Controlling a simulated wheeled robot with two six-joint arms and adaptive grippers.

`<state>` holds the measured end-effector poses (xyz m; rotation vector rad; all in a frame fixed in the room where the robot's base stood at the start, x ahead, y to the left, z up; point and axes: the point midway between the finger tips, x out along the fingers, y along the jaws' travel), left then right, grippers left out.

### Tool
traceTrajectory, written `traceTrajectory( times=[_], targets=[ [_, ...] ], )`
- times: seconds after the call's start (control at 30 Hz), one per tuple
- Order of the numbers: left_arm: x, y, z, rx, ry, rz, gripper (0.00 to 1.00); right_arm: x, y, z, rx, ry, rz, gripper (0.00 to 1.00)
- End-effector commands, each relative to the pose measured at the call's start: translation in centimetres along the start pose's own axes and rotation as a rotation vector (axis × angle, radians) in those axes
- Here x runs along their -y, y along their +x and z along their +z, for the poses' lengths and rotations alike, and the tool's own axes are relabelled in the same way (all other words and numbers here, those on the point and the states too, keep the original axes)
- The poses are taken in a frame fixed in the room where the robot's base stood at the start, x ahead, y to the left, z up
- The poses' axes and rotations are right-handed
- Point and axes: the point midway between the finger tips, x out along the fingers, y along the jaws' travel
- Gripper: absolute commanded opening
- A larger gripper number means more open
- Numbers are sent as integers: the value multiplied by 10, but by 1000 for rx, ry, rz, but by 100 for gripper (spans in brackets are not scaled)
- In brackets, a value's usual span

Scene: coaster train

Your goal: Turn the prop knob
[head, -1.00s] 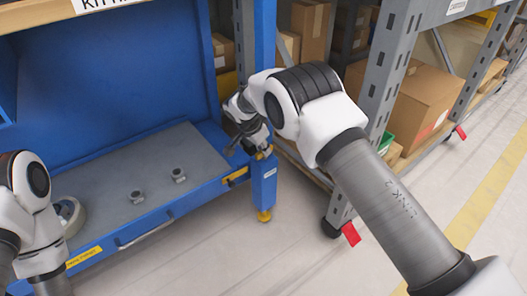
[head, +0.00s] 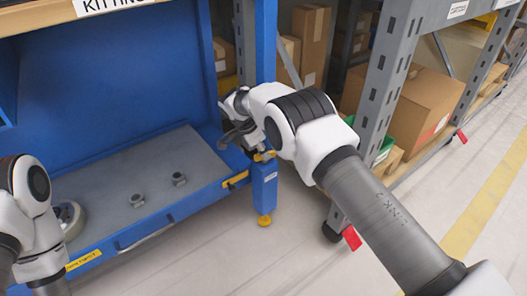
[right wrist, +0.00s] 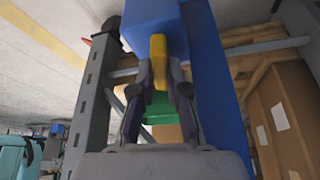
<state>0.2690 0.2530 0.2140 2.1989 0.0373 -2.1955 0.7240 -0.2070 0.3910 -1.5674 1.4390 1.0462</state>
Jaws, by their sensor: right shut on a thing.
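The yellow prop knob (right wrist: 158,58) sits on the blue post in the right wrist view, between my two fingertips. In the head view a bit of yellow (head: 263,156) shows at the post, just below my gripper. My right gripper (right wrist: 161,72) is shut on the knob; in the head view the gripper (head: 250,143) is partly hidden by its own wrist. The blue post (head: 264,187) stands upright at the bench's front right corner, with a yellow foot at its bottom.
A grey rack (head: 385,85) with cardboard boxes (head: 420,105) stands close on the right. The floor in front is clear.

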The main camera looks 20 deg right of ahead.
Motion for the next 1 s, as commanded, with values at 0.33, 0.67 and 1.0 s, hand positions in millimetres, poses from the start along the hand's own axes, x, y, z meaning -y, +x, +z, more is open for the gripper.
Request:
traceTrajectory(
  times=[0.33,0.67,1.0],
  targets=[
    [0,0,0,0,0,0,40,0,1,1,1,-2,1,40],
    [0,0,0,0,0,0,40,1,-19,1,1,-2,-3,40],
    [0,0,0,0,0,0,40,0,-101,1,1,-2,-2,40]
  ],
)
